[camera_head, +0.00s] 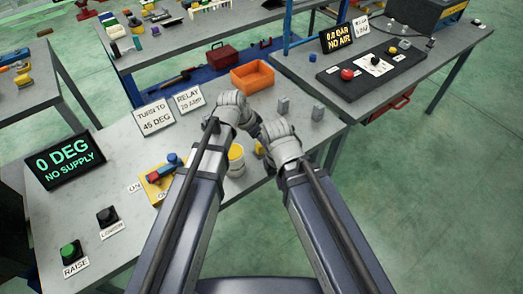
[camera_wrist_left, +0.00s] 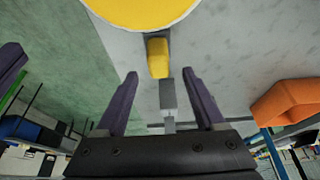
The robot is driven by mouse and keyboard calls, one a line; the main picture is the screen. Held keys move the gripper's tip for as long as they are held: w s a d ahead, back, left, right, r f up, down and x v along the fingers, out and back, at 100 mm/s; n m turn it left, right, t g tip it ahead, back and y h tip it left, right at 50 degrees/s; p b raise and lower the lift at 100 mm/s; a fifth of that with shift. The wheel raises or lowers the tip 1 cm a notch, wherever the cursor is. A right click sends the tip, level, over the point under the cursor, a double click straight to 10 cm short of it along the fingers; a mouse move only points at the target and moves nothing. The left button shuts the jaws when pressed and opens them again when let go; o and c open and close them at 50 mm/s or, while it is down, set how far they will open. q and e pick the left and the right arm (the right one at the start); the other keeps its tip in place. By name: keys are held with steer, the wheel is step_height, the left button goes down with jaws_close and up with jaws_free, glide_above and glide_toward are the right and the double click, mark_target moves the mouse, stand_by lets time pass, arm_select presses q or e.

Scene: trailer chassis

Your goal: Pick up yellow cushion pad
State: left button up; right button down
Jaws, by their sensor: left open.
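The yellow cushion pad (camera_wrist_left: 158,58) appears in the left wrist view as a small rounded yellow block on a grey piece. In the head view a small yellow patch (camera_head: 259,148) between my wrists looks like it, mostly hidden. My left gripper (camera_wrist_left: 160,75) is open, with its two dark purple fingers apart. The pad shows in the gap, just past the fingertips, and nothing is held. In the head view its wrist (camera_head: 229,107) hides the fingers. My right wrist (camera_head: 282,146) is close to its right, above the bench edge; its fingers are hidden.
A yellow-topped tub (camera_head: 236,159) stands left of the pad; its round top fills the upper wrist view (camera_wrist_left: 145,8). Grey blocks (camera_head: 282,106) stand behind my right wrist. An orange bin (camera_head: 252,76) lies beyond. The sign displays and buttons occupy the bench's left.

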mark_target(261, 146)
arm_select(q)
steer(key=b+x, duration=0.4)
steer(key=x, duration=0.1)
steer(key=shift+s+a+f, duration=0.15)
steer(key=shift+s+a, duration=0.2)
steer(key=shift+a, duration=0.05)
jaws_close()
